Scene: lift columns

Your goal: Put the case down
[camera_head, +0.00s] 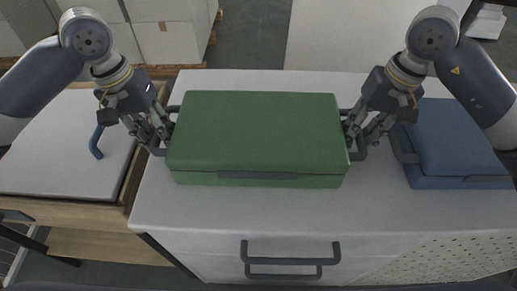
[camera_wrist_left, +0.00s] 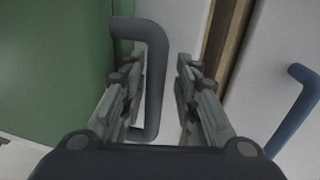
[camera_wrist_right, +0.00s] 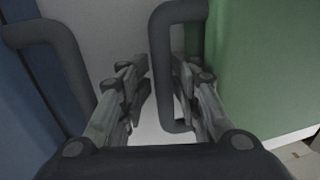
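The green case (camera_head: 256,135) lies flat, lid shut, on the light grey counter top (camera_head: 260,215), with no gap visible beneath its front edge. It has a dark handle at each end. My left gripper (camera_head: 160,132) is at the left end; in the left wrist view its fingers (camera_wrist_left: 160,85) stand apart with the left handle (camera_wrist_left: 155,70) between them. My right gripper (camera_head: 358,130) is at the right end; in the right wrist view its fingers (camera_wrist_right: 161,85) stand apart on either side of the right handle (camera_wrist_right: 163,60). Finger contact with the handles is not clear.
A blue case (camera_head: 455,140) with a dark handle lies close to my right gripper. A lower grey-topped wooden unit (camera_head: 65,150) with a blue handle (camera_head: 96,142) stands at left. Boxes (camera_head: 165,35) stand behind. The counter is clear in front of the green case.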

